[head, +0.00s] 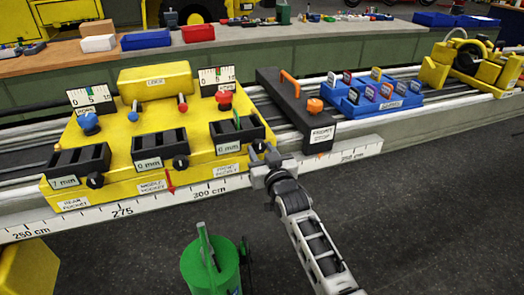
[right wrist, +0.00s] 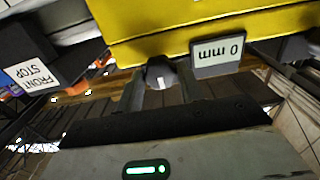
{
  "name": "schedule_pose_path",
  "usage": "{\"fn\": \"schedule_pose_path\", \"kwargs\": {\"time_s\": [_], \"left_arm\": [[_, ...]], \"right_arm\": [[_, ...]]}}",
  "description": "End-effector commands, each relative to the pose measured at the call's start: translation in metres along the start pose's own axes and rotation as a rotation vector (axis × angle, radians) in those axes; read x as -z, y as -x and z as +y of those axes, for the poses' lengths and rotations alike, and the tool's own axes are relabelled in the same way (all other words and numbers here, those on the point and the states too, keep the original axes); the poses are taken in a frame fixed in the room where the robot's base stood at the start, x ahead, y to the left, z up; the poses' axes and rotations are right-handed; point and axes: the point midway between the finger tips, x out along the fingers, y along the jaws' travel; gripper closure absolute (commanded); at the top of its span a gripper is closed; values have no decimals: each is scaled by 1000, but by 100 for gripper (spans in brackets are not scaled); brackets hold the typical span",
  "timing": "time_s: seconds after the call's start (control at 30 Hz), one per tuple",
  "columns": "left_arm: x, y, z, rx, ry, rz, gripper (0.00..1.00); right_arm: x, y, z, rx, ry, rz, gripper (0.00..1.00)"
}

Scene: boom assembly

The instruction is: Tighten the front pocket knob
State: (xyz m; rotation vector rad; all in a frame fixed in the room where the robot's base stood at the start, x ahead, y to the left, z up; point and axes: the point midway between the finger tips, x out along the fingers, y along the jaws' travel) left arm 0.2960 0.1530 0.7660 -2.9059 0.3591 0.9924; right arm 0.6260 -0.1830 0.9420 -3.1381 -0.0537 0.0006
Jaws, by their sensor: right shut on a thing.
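The front pocket (head: 238,130) is a black slotted block at the right end of the yellow carriage (head: 203,178), with a "0 mm" plate on its face. Its small dark knob (head: 258,146) sits at the block's lower right, mostly hidden by my right gripper (head: 265,155). In the right wrist view, the knob (right wrist: 160,75) shows a white mark and lies between the two fingers of my right gripper (right wrist: 158,92), which is shut on it. The "0 mm" plate (right wrist: 217,55) appears upside down beside it. My left gripper is out of view.
The middle pocket (head: 160,146) and rear pocket (head: 78,168) stand left along the carriage. The black front stop (head: 297,108) with orange handle is close right of my gripper.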

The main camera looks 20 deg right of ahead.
Motion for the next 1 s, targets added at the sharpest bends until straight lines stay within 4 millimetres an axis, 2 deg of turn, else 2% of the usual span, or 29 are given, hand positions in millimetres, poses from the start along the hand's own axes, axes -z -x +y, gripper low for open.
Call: {"fn": "schedule_pose_path", "kwargs": {"time_s": [0.47,0.5,0.53,0.57,0.87,1.0], "left_arm": [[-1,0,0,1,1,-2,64],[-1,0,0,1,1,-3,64],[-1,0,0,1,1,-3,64],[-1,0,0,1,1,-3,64],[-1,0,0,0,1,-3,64],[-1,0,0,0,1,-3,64]], "right_arm": [[-1,0,0,0,-16,-1,85],[-1,0,0,0,-16,-1,52],[-1,0,0,0,-16,-1,43],[-1,0,0,0,-16,-1,41],[0,2,0,0,-13,-1,41],[-1,15,0,0,-12,-1,41]]}}
